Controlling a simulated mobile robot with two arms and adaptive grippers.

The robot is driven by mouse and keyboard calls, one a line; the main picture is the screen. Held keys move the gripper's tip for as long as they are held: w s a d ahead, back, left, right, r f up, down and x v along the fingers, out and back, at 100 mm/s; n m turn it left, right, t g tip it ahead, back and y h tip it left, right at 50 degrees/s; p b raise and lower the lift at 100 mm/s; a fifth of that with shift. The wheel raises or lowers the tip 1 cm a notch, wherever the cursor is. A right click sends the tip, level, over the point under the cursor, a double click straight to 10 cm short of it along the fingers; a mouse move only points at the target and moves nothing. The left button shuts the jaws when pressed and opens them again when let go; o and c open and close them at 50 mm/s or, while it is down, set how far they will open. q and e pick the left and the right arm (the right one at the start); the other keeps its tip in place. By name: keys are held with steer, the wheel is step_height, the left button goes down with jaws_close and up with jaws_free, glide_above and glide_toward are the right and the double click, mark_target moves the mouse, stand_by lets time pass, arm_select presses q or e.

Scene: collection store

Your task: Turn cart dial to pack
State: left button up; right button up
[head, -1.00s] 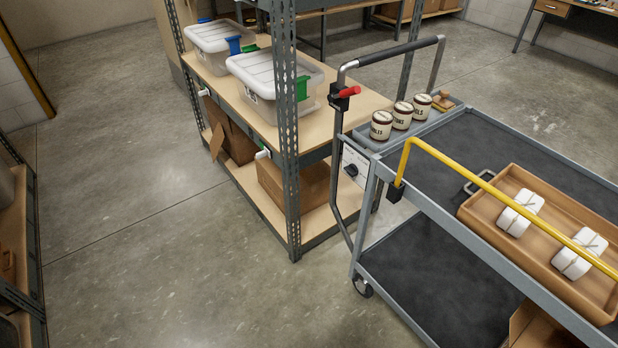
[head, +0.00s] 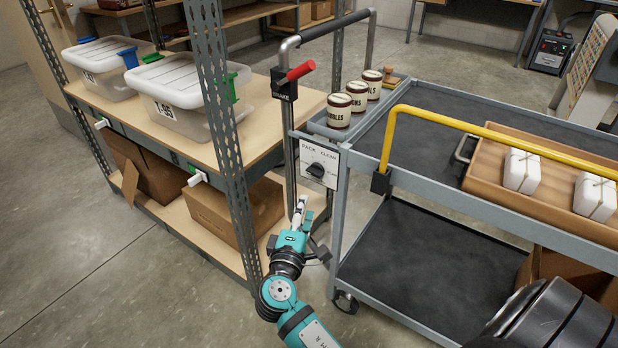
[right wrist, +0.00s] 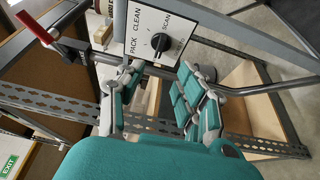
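The cart dial is a black knob (head: 316,170) on a white plate (head: 300,158) at the end of the grey cart (head: 440,205). The plate reads PACK at upper left, CLEAN at upper right and SCAN lower right. The knob seems turned toward SCAN. In the right wrist view the knob (right wrist: 161,42) and plate (right wrist: 146,22) show just beyond the fingers. My right gripper (head: 306,215) is below the dial and apart from it. In the right wrist view its fingers (right wrist: 158,92) are spread, with nothing between them. My left gripper is out of view.
A red lever (head: 296,72) sits on the cart's handle post beside the plate. A steel shelf post (head: 217,120) stands left of my right arm. A yellow bar (head: 500,132) crosses the cart, near a brown tray (head: 560,205). Labelled jars (head: 339,112) stand above the dial.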

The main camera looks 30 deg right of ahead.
mark_target(313, 174)
steer(key=x, duration=1.2)
steer(key=shift+w+f, duration=0.1)
steer(key=c, duration=0.7)
jaws_close()
